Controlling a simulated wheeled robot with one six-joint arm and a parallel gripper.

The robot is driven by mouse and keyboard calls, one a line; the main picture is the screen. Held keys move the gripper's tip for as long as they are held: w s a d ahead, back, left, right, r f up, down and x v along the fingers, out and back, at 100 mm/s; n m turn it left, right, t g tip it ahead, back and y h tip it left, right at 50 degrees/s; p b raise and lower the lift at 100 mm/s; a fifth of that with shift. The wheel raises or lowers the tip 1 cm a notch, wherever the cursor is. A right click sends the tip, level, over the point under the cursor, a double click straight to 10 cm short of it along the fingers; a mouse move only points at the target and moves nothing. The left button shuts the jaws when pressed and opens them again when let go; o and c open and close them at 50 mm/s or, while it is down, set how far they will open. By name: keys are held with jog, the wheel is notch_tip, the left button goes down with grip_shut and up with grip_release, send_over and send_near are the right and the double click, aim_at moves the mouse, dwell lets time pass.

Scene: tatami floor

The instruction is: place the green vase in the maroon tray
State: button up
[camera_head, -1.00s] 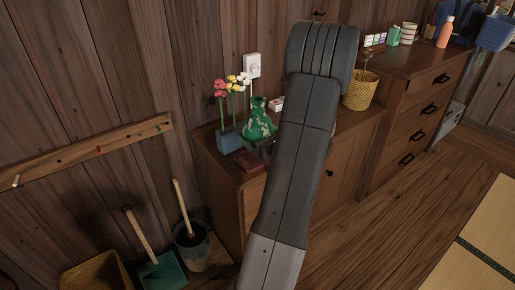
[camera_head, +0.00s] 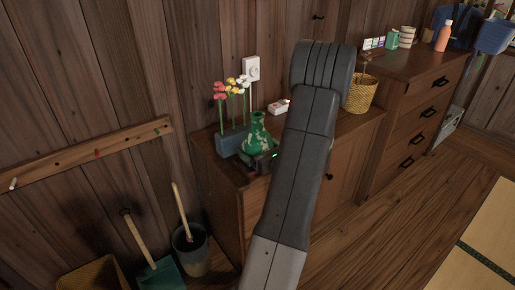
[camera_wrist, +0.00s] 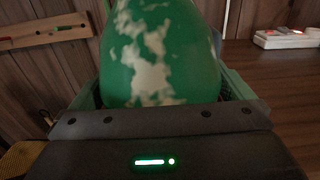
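The green vase (camera_head: 257,134) with pale patches stands upright at the left end of the low cabinet. It fills the middle of the wrist view (camera_wrist: 160,62). My gripper (camera_head: 264,157) is low at the vase, with its greenish fingers on either side of the vase's body in the wrist view. It is shut on the vase.
A blue-grey planter (camera_head: 231,141) with flowers stands close to the vase's left. A small white box (camera_head: 279,107) lies behind on the low cabinet (camera_head: 226,181). A yellow basket (camera_head: 360,94) stands further right. My arm hides the cabinet's middle.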

jog(key=shift+r, duration=0.15)
jog(key=v, duration=1.2)
